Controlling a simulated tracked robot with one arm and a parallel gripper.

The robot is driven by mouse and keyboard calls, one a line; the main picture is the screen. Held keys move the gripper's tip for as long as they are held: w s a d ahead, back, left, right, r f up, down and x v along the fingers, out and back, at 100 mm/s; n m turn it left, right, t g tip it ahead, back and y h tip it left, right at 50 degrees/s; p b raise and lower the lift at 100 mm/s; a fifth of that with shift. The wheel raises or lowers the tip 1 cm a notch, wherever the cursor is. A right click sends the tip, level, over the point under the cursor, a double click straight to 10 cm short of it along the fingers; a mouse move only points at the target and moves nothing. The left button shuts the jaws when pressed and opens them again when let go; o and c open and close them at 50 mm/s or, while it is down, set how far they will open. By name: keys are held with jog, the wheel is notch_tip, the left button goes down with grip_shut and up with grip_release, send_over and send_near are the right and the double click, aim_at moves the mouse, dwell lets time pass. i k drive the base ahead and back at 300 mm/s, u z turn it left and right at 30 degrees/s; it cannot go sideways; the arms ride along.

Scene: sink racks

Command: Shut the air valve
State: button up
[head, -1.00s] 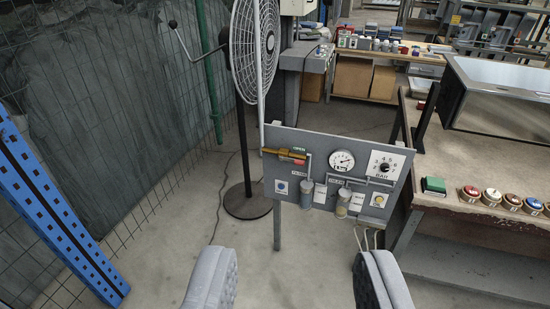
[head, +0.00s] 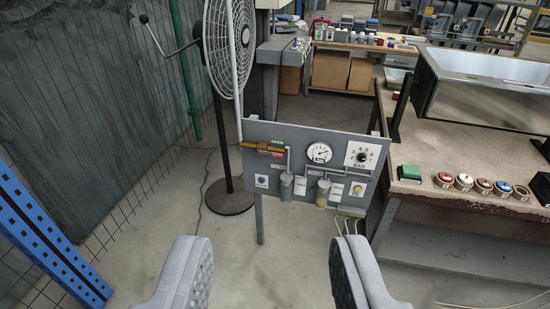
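The air valve (head: 262,147) is a brass body with an orange-brown handle at the upper left of a grey upright panel (head: 330,141). A green OPEN label sits above it and a red label beside it. The handle lies level, in line with the pipe as far as I can tell. The panel stands on a post ahead of me. My gripper (head: 268,270) shows at the bottom with its two grey padded fingers wide apart and nothing between them. It is nearer to me than the panel and well short of the valve.
The panel also carries a round gauge (head: 319,152), a BAR dial (head: 362,155) and two small canisters. A fan (head: 230,45) stands behind its left side. The floor before the panel is clear.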

aim_at(276, 156)
jog(key=z, duration=0.5)
jog(key=i, duration=1)
jog(key=u, duration=0.05)
